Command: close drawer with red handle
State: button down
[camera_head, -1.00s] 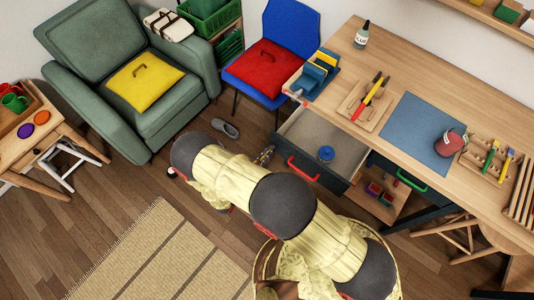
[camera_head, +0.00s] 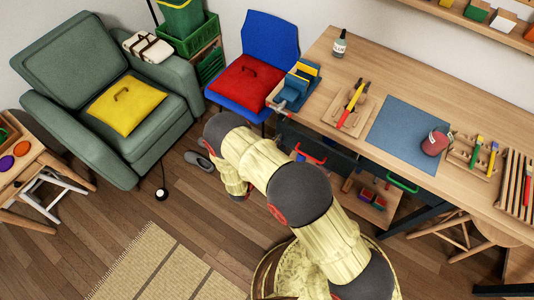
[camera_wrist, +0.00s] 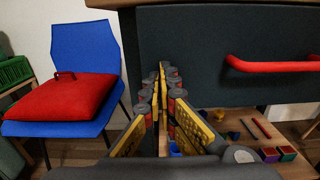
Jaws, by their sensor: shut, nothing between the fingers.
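The dark grey drawer (camera_head: 318,146) with the red handle (camera_head: 309,157) is under the left end of the wooden desk. Its inside does not show in the head view, and the front looks pushed in near the desk's edge. In the wrist view, the drawer front (camera_wrist: 205,50) fills the upper right, with the red handle (camera_wrist: 270,65) at right. My gripper (camera_wrist: 163,78) is shut and empty, at the left part of the front, left of the handle. Whether the fingers touch the front I cannot tell. My arm hides the fingers in the head view.
A blue chair (camera_head: 268,42) with a red cushion (camera_head: 249,82) stands left of the desk. Below the drawer is an open shelf (camera_wrist: 285,140) with small blocks. A green-handled drawer (camera_head: 403,183) is to the right. A grey slipper (camera_head: 199,161) lies on the floor.

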jog(key=b+x, duration=0.1)
jog(key=x, duration=0.7)
jog(key=shift+w+d, duration=0.2)
jog(key=shift+w, duration=0.2)
jog(key=shift+r, duration=0.1)
jog(key=shift+a, duration=0.1)
jog(key=shift+s+a, duration=0.2)
jog(key=shift+s, duration=0.1)
jog(key=p+v, duration=0.1)
jog(key=v, duration=1.2)
jog(key=shift+s, duration=0.2)
jog(key=shift+f, duration=0.2)
